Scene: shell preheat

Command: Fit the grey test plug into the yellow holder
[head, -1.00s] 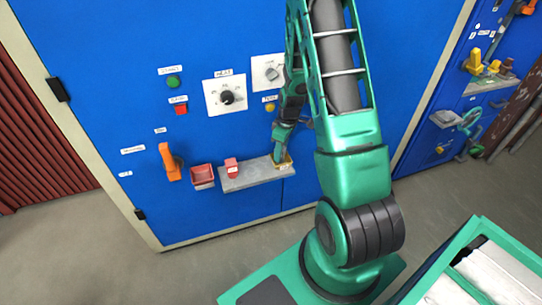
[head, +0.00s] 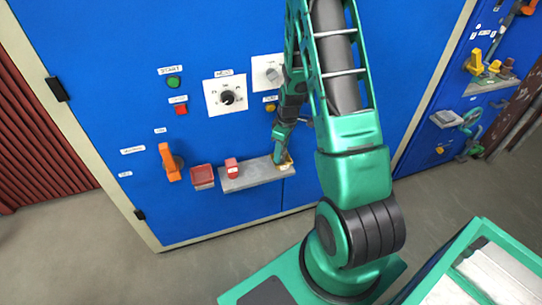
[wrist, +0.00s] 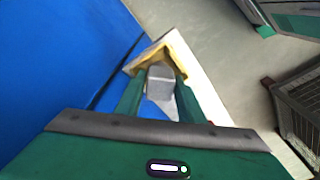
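My gripper (head: 279,157) is low at the right end of the grey shelf on the blue panel. In the wrist view my gripper (wrist: 160,84) has its two green fingers on either side of the grey test plug (wrist: 160,72) and appears shut on it. The yellow holder (wrist: 174,42) frames the plug's far end, and the plug appears to be at or inside it; the depth cannot be told. In the head view the yellow holder (head: 287,161) is partly hidden by my gripper, and the plug cannot be made out there.
A red tray (head: 203,176) and an orange handle (head: 168,162) are further left. Knobs and buttons are above. The floor (head: 120,262) in front is clear.

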